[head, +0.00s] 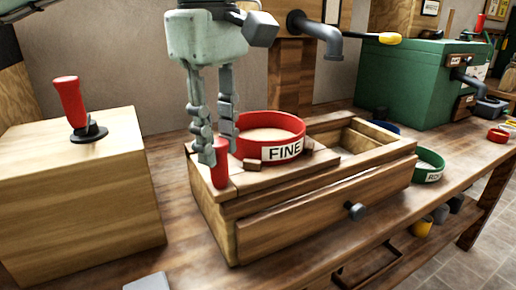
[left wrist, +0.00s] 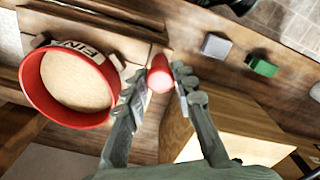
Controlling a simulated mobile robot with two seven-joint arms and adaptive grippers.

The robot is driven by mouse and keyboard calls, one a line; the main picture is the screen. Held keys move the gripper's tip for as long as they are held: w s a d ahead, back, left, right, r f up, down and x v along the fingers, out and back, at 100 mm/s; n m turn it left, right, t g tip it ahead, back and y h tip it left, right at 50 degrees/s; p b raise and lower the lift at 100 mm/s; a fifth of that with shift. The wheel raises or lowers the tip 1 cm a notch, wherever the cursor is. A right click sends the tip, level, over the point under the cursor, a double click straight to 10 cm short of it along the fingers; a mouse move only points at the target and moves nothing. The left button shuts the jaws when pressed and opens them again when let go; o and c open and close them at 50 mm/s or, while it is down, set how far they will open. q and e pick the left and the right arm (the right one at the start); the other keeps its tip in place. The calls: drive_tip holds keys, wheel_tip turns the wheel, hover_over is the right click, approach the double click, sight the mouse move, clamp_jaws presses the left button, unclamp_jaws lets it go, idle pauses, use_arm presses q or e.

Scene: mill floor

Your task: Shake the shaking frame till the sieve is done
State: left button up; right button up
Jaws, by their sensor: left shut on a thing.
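The red sieve (head: 270,135), labelled FINE, sits on the wooden shaking frame (head: 290,170). Its bed looks pale and flat. It also shows in the left wrist view (left wrist: 68,118). A short red handle (head: 220,165) stands upright at the frame's near left corner. My left gripper (head: 219,150) comes down from above and is shut on this red handle, which also shows between its fingers in the left wrist view (left wrist: 160,76). A drawer (head: 310,220) with a dark knob is closed in the frame's front. My right gripper is not in view.
A wooden box (head: 75,200) with a red-handled lever (head: 72,105) stands at the left. A green sieve (head: 428,167) lies right of the frame, with a blue one (head: 383,127) behind. A green machine (head: 420,80) and a grey spout (head: 318,32) are at the back.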

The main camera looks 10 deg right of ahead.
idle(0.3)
use_arm(q)
drive_tip(key=shift+d+r, duration=0.15)
drive_tip(key=shift+d, duration=0.05)
drive_tip(key=d+p, duration=0.1)
drive_tip(key=d, duration=0.1)
drive_tip(key=w+d+p, duration=0.1)
drive_tip(key=d, duration=0.1)
drive_tip(key=w+d+p, duration=0.1)
drive_tip(key=d+p, duration=0.1)
drive_tip(key=shift+w+d+r, duration=0.1)
drive_tip(key=shift+d, duration=0.1)
drive_tip(key=shift+w+d+f, duration=0.15)
drive_tip(key=shift+w+d, duration=0.05)
drive_tip(key=shift+d, duration=0.4)
drive_tip(key=shift+w+d+f, duration=0.1)
drive_tip(key=shift+w+d, duration=0.1)
drive_tip(key=shift+d, duration=0.35)
drive_tip(key=shift+a, duration=0.1)
